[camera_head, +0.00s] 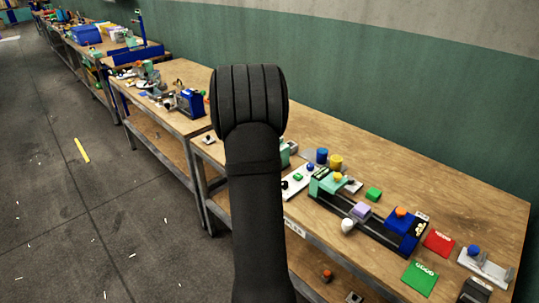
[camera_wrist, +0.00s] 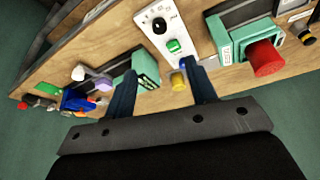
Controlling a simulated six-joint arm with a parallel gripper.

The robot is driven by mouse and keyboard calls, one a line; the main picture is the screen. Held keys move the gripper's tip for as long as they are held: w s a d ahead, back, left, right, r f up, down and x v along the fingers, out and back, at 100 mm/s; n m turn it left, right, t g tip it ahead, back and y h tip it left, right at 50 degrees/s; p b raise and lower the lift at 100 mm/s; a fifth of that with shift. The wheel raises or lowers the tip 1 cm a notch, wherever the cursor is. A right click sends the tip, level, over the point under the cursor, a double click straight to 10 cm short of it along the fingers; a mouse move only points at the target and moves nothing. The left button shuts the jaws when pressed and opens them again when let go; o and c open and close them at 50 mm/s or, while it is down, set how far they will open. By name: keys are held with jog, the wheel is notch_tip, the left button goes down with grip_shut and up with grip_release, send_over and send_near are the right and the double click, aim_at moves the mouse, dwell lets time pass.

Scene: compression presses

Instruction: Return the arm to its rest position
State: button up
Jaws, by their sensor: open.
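My black arm stands upright in the middle of the head view and hides my gripper there. In the wrist view my gripper (camera_wrist: 160,68) shows two dark blue fingers spread apart, with nothing held between them. A white control box (camera_wrist: 166,30) with a black knob and a green button lies beyond the fingertips. A yellow cylinder (camera_wrist: 178,82) shows between the fingers, apparently beyond them. A press with a teal block (camera_head: 326,183) and a blue end block (camera_head: 405,230) on dark rails lies on the bench to the right of my arm.
The wooden bench (camera_head: 460,190) runs along a green wall (camera_head: 400,120). Green (camera_head: 420,277) and red (camera_head: 438,243) pads lie near its right end. In the wrist view a large red button (camera_wrist: 263,57) stands on a teal box. Open floor (camera_head: 100,220) is at left.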

jog(key=x, duration=1.7)
jog(key=shift+f, duration=0.3)
jog(key=shift+f, duration=0.2)
jog(key=shift+s+r+n, duration=0.15)
jog(key=shift+r+n, duration=0.1)
jog(key=shift+n, duration=0.65)
jog(key=n+y, duration=0.1)
jog(key=n, duration=0.1)
jog(key=n+t, duration=0.1)
jog(key=n, duration=0.1)
jog(key=shift+d+t+y, duration=0.1)
jog(key=shift+t+y, duration=0.2)
jog(key=shift+y, duration=0.1)
jog(key=v, duration=1.2)
jog(key=shift+r, duration=0.4)
jog(key=shift+s, duration=0.1)
